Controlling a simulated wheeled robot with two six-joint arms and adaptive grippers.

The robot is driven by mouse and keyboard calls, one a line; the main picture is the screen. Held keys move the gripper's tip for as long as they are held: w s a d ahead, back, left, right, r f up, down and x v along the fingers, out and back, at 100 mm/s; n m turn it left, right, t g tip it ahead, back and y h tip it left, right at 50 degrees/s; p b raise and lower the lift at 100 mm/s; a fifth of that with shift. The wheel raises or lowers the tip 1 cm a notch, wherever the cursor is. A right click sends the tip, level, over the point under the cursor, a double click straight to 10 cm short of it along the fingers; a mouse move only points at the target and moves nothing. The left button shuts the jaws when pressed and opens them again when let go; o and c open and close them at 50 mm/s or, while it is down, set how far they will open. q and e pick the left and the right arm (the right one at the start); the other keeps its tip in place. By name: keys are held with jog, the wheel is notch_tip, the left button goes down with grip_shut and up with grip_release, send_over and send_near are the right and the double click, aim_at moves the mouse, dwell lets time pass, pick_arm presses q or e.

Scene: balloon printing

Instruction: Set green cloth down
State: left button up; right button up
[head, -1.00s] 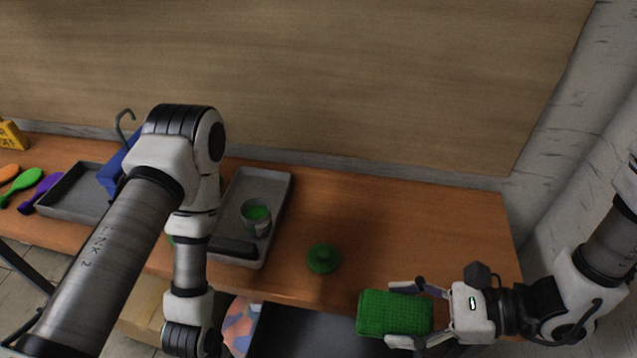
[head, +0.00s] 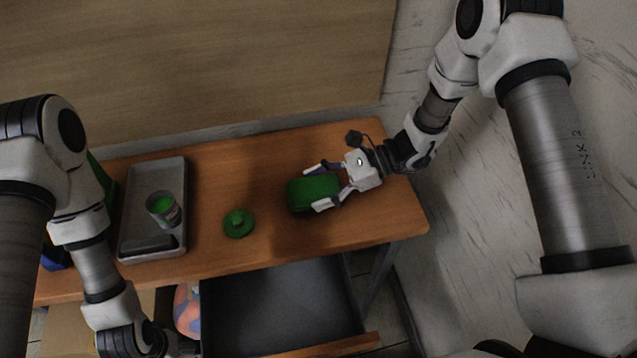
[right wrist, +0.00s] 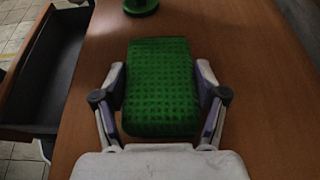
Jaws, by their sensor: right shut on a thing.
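The green cloth (head: 312,196) is a thick, block-shaped pad with a dimpled surface. It is over the right part of the wooden table, to the right of the green stamp-like piece. My right gripper (head: 322,188) is shut on the cloth, with one finger on each side. In the right wrist view the cloth (right wrist: 160,85) sits between the fingertips of the gripper (right wrist: 160,88) with the table below. I cannot tell whether its underside touches the table. My left gripper is not in view; only the left arm shows.
A round green knobbed piece (head: 239,223) stands on the table (head: 270,160). A grey tray (head: 141,187) holds a tin of green paint (head: 163,208) and a dark tool. An open, empty drawer (head: 275,300) juts out below the front edge. The table around the cloth is clear.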

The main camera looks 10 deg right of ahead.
jog(key=shift+f, duration=0.35)
jog(key=shift+f, duration=0.15)
jog(key=shift+f+b, duration=0.15)
jog(key=shift+b, duration=0.15)
jog(key=o, duration=1)
jog(key=shift+o, duration=0.2)
